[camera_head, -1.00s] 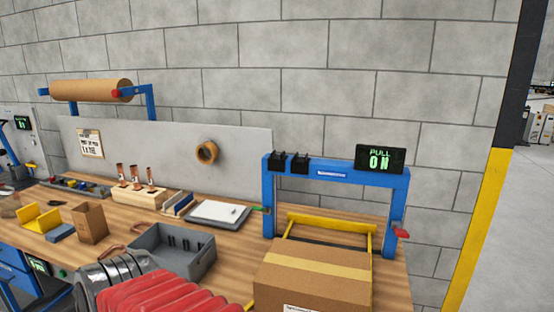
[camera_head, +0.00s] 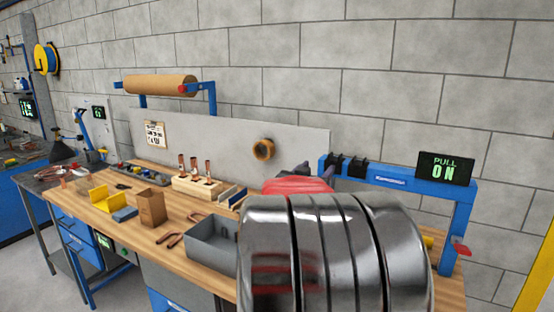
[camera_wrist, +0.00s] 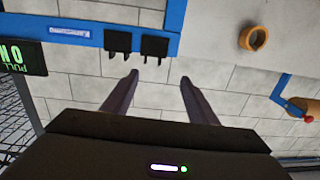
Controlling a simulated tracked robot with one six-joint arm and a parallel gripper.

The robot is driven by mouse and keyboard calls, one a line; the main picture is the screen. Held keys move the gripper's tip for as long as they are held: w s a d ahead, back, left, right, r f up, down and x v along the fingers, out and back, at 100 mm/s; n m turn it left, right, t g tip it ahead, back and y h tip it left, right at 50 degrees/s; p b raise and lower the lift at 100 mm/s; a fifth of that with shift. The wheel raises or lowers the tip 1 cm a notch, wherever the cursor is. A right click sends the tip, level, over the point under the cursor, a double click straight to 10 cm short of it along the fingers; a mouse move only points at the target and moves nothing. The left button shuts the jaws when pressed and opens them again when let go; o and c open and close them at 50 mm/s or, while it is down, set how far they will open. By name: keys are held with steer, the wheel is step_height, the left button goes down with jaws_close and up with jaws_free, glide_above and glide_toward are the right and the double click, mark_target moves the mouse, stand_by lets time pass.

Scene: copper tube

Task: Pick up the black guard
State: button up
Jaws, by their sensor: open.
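Two black guards hang side by side on the blue frame's top bar (camera_head: 400,183). In the head view one black guard (camera_head: 335,162) is left of the other black guard (camera_head: 358,168), near the bar's left end. In the wrist view, which is upside down, the guards (camera_wrist: 117,42) (camera_wrist: 154,46) show just beyond my fingertips. My gripper (camera_wrist: 158,77) is open and empty, its two fingers apart and pointing toward the guards without visibly touching them.
A "PULL ON" display (camera_head: 446,167) stands on the bar's right end, above a red handle (camera_head: 461,246). A grey bin (camera_head: 212,243), a cardboard box (camera_head: 151,207) and copper tubes on a wooden block (camera_head: 197,185) are on the bench. A tape roll (camera_head: 263,149) is on the grey panel.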

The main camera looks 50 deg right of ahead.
mark_target(333, 156)
steer(key=shift+s+d+g, duration=0.5)
steer(key=shift+s+d, duration=0.05)
steer(key=shift+s, duration=0.15)
steer(key=shift+w+d, duration=0.25)
steer(key=shift+d, duration=1.15)
steer(key=shift+w+d, duration=0.25)
steer(key=shift+d, duration=1.15)
steer(key=shift+w+d, duration=0.25)
steer(key=shift+d, duration=1.15)
steer(key=shift+w+d, duration=0.25)
steer(key=shift+d, duration=1.05)
steer(key=shift+w+d, duration=0.25)
steer(key=shift+d, duration=1.05)
steer(key=shift+c, duration=0.4)
steer(key=shift+r, duration=0.1)
steer(key=c, duration=1)
